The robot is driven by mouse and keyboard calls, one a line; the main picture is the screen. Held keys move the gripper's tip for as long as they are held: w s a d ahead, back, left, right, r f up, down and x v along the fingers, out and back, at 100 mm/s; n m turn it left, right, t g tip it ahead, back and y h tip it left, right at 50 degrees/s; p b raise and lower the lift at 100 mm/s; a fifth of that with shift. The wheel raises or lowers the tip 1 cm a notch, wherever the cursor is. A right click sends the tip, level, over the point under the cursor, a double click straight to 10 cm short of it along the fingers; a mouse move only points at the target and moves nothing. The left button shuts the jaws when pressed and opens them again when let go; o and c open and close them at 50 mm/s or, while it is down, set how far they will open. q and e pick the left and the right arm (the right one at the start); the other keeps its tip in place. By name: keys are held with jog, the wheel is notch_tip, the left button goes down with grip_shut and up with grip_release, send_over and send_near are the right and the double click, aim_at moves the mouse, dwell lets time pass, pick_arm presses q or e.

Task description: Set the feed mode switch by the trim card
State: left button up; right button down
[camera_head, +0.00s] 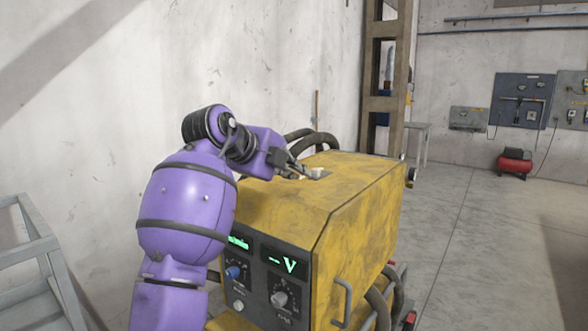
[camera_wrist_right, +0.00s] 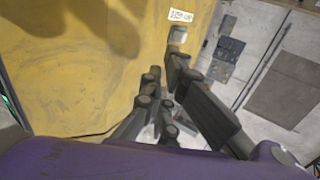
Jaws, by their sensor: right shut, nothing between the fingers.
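A yellow machine (camera_head: 345,190) has a dark front panel (camera_head: 262,285) with green displays, a blue knob (camera_head: 233,272), a large grey knob (camera_head: 279,298) and a small pale knob (camera_head: 238,305). Panel lettering is too small to tell which is the feed mode switch. A white card with printing (camera_wrist_right: 181,15), possibly the trim card, shows in the wrist view beside a small grey block (camera_wrist_right: 178,35). My right gripper (camera_head: 306,174) is shut and empty over the machine's top; its fingers (camera_wrist_right: 165,80) also show in the wrist view, below the card. My left gripper is out of view.
Black hoses (camera_head: 310,140) rise behind the machine. A handle (camera_head: 342,302) sticks out low on its side. A grey metal frame (camera_head: 35,265) stands at the left. Open floor (camera_head: 470,220) lies to the right, with a red compressor (camera_head: 514,163) at the far wall.

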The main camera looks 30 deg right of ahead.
aim_at(313, 186)
jog(key=p+x, duration=0.1)
jog(key=x, duration=0.6)
jog(key=shift+w+d+r, duration=0.1)
jog(key=shift+d, duration=0.15)
jog(key=shift+w+d+r+p, duration=0.1)
jog(key=shift+w+d+p, duration=0.15)
jog(key=shift+d, duration=0.3)
jog(key=shift+w+d+r+p, duration=0.15)
jog(key=shift+w+d, duration=0.1)
jog(key=shift+d, duration=0.3)
jog(key=shift+w+d+f, duration=0.25)
jog(key=shift+d+f, duration=0.1)
jog(key=shift+d, duration=0.2)
jog(key=shift+w, duration=0.1)
